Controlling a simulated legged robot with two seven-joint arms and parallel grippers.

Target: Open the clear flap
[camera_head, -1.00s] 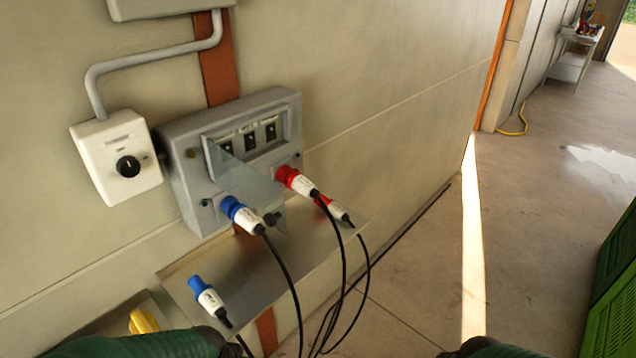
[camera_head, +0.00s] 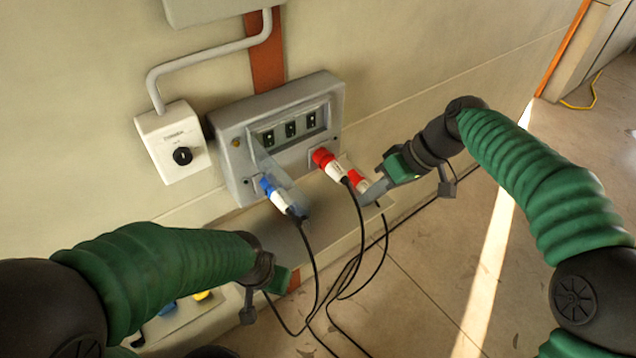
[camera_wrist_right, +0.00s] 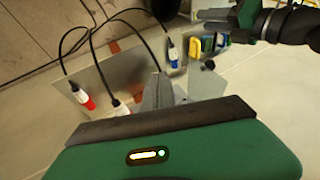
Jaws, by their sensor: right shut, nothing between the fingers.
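The grey socket box (camera_head: 235,148) is on the wall, with black switches in a window. The clear flap (camera_head: 266,160) stands out in front of the box at a slant; I cannot tell its exact angle. My right gripper (camera_head: 370,193) is shut and empty, right of the flap and close by the red plugs.
A blue plug (camera_head: 274,190) and a red plug (camera_head: 325,160) stick out of the box, their black cables hanging down. A metal shelf (camera_head: 235,222) juts out below. A white rotary switch (camera_head: 172,150) is left of the box. Floor at right is open.

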